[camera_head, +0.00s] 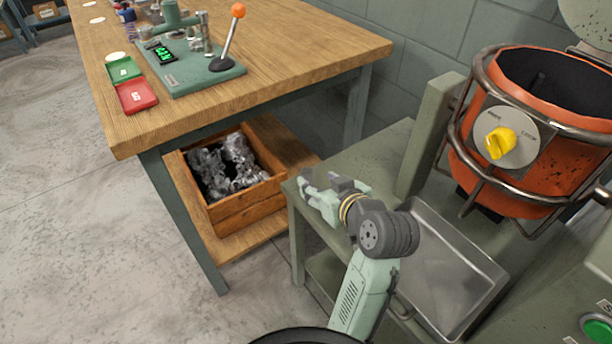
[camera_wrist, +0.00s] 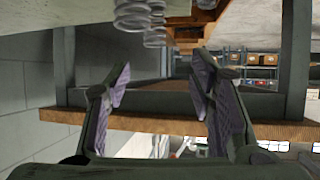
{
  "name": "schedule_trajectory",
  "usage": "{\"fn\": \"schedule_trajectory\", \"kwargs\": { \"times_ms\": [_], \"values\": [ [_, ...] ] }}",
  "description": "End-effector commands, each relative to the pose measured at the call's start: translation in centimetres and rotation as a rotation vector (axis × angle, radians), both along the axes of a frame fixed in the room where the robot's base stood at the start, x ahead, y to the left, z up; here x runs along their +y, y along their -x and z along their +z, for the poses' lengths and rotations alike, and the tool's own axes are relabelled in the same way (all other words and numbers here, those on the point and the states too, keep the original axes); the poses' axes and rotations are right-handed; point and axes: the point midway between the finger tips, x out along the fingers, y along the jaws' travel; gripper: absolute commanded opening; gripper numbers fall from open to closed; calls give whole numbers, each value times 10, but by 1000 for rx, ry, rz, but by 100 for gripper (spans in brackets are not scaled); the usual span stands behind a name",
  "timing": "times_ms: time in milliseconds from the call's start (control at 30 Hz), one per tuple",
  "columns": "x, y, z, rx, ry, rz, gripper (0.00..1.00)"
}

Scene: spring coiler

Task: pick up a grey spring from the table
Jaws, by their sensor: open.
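My gripper (camera_head: 318,188) is low over the grey-green bench, right of the wooden table (camera_head: 290,62) and below its top. In the wrist view my gripper (camera_wrist: 163,78) has its two purple-padded fingers wide apart with nothing between them. Grey coiled springs (camera_wrist: 154,22) show at the top of that view, beyond the fingers and not touched. In the head view I cannot clearly pick out a single grey spring on the table; small grey pieces (camera_head: 205,38) stand by the coiling device.
The device's green base (camera_head: 205,72) carries an orange-knobbed lever (camera_head: 231,40). A green tray (camera_head: 123,70) and red tray (camera_head: 136,96) lie beside it. A wooden crate (camera_head: 245,205) of silvery metal sits below the table. An orange drum (camera_head: 500,190) and metal tray (camera_head: 445,270) are right.

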Motion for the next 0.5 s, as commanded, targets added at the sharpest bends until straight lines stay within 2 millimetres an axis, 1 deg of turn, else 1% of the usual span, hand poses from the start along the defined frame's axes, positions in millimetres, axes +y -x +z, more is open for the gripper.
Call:
{"fn": "schedule_trajectory", "kwargs": {
  "times_ms": [33,67,200,233,300,500],
  "values": [
    [-3,0,-8,15,1,-2,49],
    [-2,-1,-13,20,2,-2,49],
    [6,-20,-26,21,4,0,49],
    [8,-23,-23,24,1,0,49],
    [11,-31,-27,24,0,-1,49],
    [16,-44,-33,23,1,-3,49]
  ]
}}
